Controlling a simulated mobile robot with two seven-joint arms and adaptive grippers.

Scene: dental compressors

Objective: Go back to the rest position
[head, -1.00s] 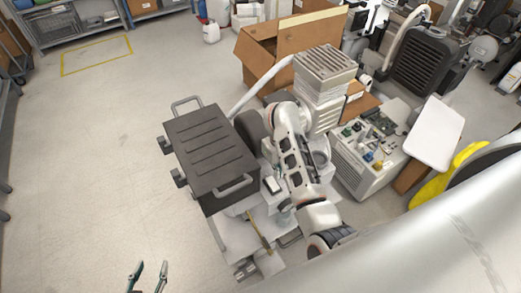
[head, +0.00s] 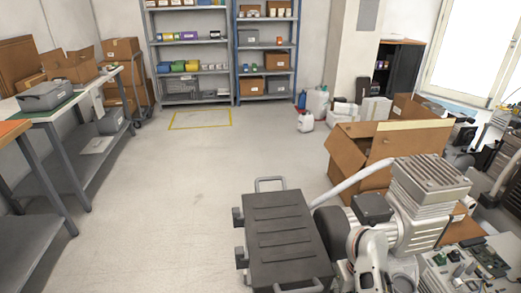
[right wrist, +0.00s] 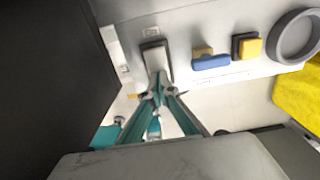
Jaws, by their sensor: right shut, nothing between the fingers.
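My right gripper (right wrist: 158,93) shows in the right wrist view with its teal fingers together and nothing between them. It is over a light panel that carries a dark-framed white part (right wrist: 155,62), just beyond the fingertips. I cannot tell whether they touch. In the head view part of my right arm (head: 370,250) shows at the bottom, beside the compressor (head: 430,180); its gripper is hidden there. My left gripper is not in view.
A dark case with handles (head: 285,235) stands left of the compressor. An open cardboard box (head: 375,150) is behind it. Workbenches (head: 60,115) line the left, and shelves (head: 190,50) stand at the back. The floor between is clear. Blue and yellow parts (right wrist: 210,61) and a grey ring (right wrist: 296,36) sit near my right gripper.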

